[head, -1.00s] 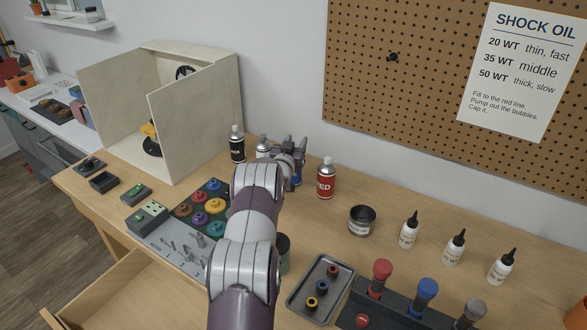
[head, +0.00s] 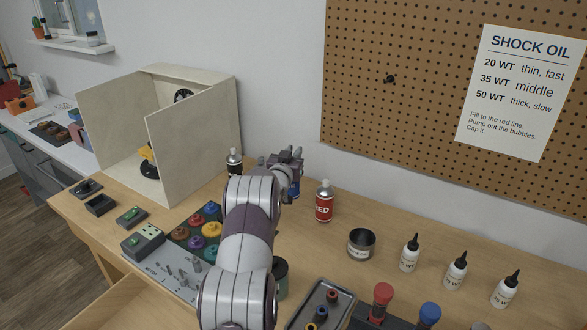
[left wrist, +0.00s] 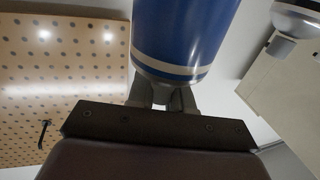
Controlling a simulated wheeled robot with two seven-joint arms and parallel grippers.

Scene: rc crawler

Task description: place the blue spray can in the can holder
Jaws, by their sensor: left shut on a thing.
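My left gripper (head: 290,163) is at the back of the bench, between the black can and the red can. It is shut on the blue spray can (head: 295,188), mostly hidden behind the gripper and arm in the head view. In the left wrist view the blue can (left wrist: 183,35) fills the top middle, with a pale band near its end, at the fingers (left wrist: 165,97). I cannot make out the can holder in either view. My right gripper is not in view.
A black can (head: 234,163) stands left of my gripper and a red can (head: 324,202) right of it. A plywood box (head: 190,130) is at the left. A dark tin (head: 361,244) and white bottles (head: 410,254) stand to the right. The pegboard (head: 400,60) is behind.

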